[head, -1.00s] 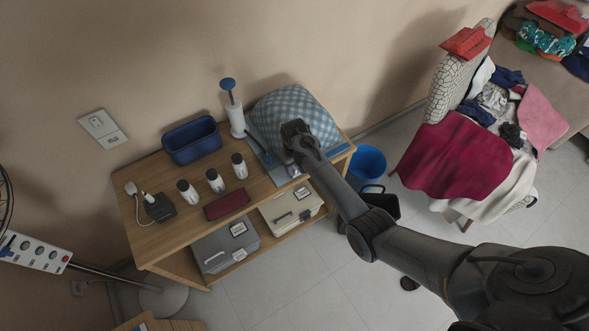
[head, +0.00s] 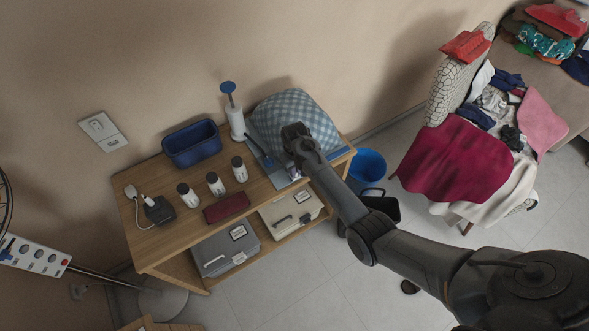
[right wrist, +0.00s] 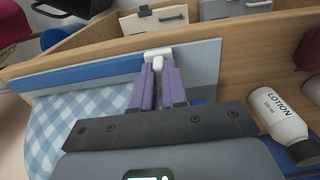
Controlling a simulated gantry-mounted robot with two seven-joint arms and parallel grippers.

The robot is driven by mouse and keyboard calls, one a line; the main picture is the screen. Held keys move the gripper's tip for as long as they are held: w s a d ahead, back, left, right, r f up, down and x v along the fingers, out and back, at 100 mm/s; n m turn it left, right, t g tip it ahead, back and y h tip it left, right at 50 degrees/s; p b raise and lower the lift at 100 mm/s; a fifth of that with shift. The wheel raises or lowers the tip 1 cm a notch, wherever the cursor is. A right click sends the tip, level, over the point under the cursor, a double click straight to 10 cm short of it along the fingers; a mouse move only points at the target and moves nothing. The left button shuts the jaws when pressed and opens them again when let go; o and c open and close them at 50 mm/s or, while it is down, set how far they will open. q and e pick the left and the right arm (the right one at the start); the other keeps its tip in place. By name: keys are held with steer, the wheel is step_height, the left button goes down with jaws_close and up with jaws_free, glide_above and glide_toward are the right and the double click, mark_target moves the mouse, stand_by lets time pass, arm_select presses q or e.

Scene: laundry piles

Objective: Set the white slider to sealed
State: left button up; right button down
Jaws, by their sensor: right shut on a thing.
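A clear storage bag holding a blue-and-white checked bundle (head: 292,112) lies at the right end of the wooden table. Its closing strip (right wrist: 80,73) runs along the table's front edge; in the right wrist view it is solid blue left of the slider and paler to the right. The white slider (right wrist: 157,53) sits on this strip, partway along. My right gripper (right wrist: 158,88) has its purple fingers shut on the slider. In the head view my right gripper (head: 294,171) is over the bag's front edge, and my arm hides part of the bag. My left gripper is not in view.
A white pump with blue handle (head: 235,115), a blue bin (head: 192,145), several white bottles and a dark red case (head: 227,208) share the table. A blue bucket (head: 367,163) stands right of the table.

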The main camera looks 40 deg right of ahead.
steer(key=d, duration=0.3)
steer(key=s+d, duration=0.1)
steer(key=d, duration=0.3)
steer(key=d+p, duration=0.1)
steer(key=d, duration=0.3)
steer(key=shift+s+d, duration=0.1)
steer(key=shift+s, duration=0.2)
steer(key=b, duration=0.3)
glide_toward(346, 149)
steer(key=f, duration=0.2)
steer(key=a+f, duration=0.1)
steer(key=f, duration=0.2)
steer(key=shift+w+f, duration=0.2)
steer(key=shift+f, duration=0.05)
steer(key=shift+s+d, duration=0.1)
steer(key=shift+d, duration=0.3)
steer(key=c, duration=1.5)
jaws_free()
steer(key=o, duration=0.4)
steer(key=shift+d+r, duration=0.15)
steer(key=shift+c, duration=0.2)
